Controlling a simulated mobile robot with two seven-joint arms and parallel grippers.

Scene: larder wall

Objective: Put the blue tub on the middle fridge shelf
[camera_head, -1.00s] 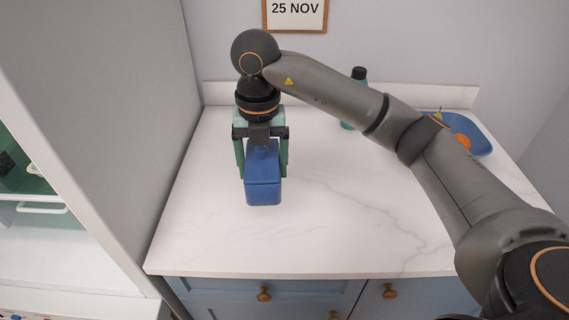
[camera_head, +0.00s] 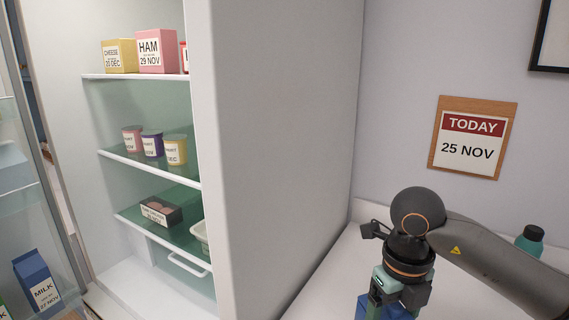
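The blue tub (camera_head: 396,312) shows only in part at the bottom edge, between the fingers of my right gripper (camera_head: 390,302). The gripper points down and is shut on the tub; its fingertips and the tub's lower part are cut off by the frame. I cannot tell whether the tub touches the counter. The open fridge stands at left. Its middle shelf (camera_head: 150,170) holds three small yogurt pots (camera_head: 153,145) in a row, pink, purple and yellow. My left gripper is not in view.
The top shelf (camera_head: 130,77) holds a cheese box, a ham box and a red item. The lower shelf (camera_head: 145,225) holds a dark box and a pale container. The fridge side wall (camera_head: 285,150) stands between the shelves and my gripper. A teal bottle (camera_head: 530,240) stands at right.

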